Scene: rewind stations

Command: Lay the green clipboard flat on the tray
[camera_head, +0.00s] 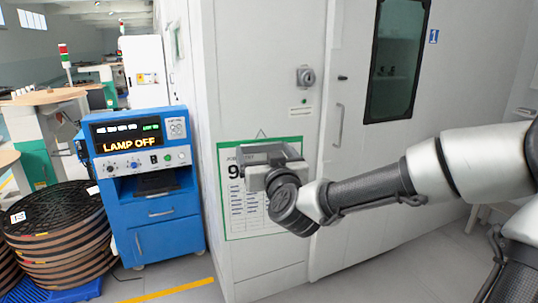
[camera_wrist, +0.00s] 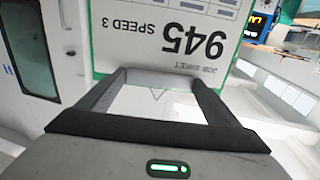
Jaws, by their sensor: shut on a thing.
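The green clipboard (camera_head: 238,212) is upright against the white cabinet wall, with a green border and a white job sheet. In the wrist view the clipboard (camera_wrist: 125,40) shows upside down, reading "JOB SHEET 945 SPEED 3". A thin triangular hanger shows at its top edge. My gripper (camera_head: 270,153) covers the upper part of the clipboard. In the wrist view its two fingers (camera_wrist: 160,78) are at the top edge, shut on the clipboard. I cannot identify the tray in either view.
A blue machine (camera_head: 160,213) reading "LAMP OFF" stands left of the clipboard, with a dark shelf in its front. A stack of dark round reels (camera_head: 55,235) stands further left. The tall white cabinet (camera_head: 262,60) has a door handle (camera_head: 339,125) to the right. Floor is clear in front.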

